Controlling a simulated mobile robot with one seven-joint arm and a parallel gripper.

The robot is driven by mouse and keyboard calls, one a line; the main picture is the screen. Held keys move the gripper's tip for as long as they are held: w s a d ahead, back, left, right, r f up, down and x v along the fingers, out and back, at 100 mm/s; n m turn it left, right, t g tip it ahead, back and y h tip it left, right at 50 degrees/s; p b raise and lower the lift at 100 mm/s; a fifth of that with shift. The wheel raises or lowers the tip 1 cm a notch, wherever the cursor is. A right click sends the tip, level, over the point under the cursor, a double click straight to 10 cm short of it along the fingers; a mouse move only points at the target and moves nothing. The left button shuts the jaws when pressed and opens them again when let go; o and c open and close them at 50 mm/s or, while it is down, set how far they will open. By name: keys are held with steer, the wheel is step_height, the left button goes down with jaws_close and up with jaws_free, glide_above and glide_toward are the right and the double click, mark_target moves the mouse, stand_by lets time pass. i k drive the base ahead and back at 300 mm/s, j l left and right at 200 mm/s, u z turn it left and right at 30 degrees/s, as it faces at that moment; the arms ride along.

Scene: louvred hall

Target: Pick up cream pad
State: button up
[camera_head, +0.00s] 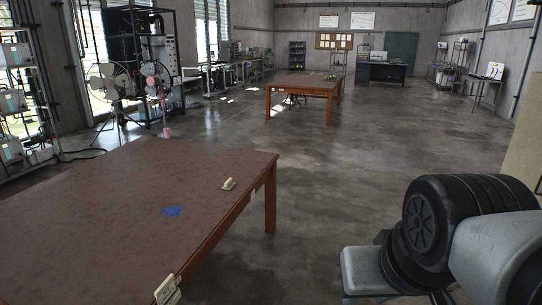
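A small cream block-like thing (229,184), which may be the cream pad, lies on the brown table (110,220) near its right edge. It looks pale on top and is too small to make out in detail. A second cream thing (167,290), flat with darker markings, is at the table's near right edge, partly cut off by the frame bottom. I cannot tell for sure which of them is the pad. My arm shows at the lower right, apart from the table. My gripper is not in view.
A small pink and white thing (167,132) is at the table's far edge. Bare floor (325,190) lies right of the table. Another brown table (303,84) stands farther back. Fans and shelves line the left.

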mark_target(229, 184)
steer(key=i+u, duration=0.1)
steer(key=i, duration=0.7)
steer(key=i+l+u, duration=0.1)
steer(key=i, duration=0.65)
steer(key=i+l+u, duration=0.15)
steer(key=i+u, duration=0.35)
steer(key=i+l+u, duration=0.7)
steer(key=u, duration=0.25)
steer(key=i+l+u, duration=0.25)
steer(key=l+u, duration=0.25)
steer(key=l, duration=0.15)
steer(key=l+u, duration=0.1)
steer(key=l, duration=0.15)
steer(key=i+l, duration=0.15)
steer(key=l, duration=0.15)
steer(key=u, duration=0.05)
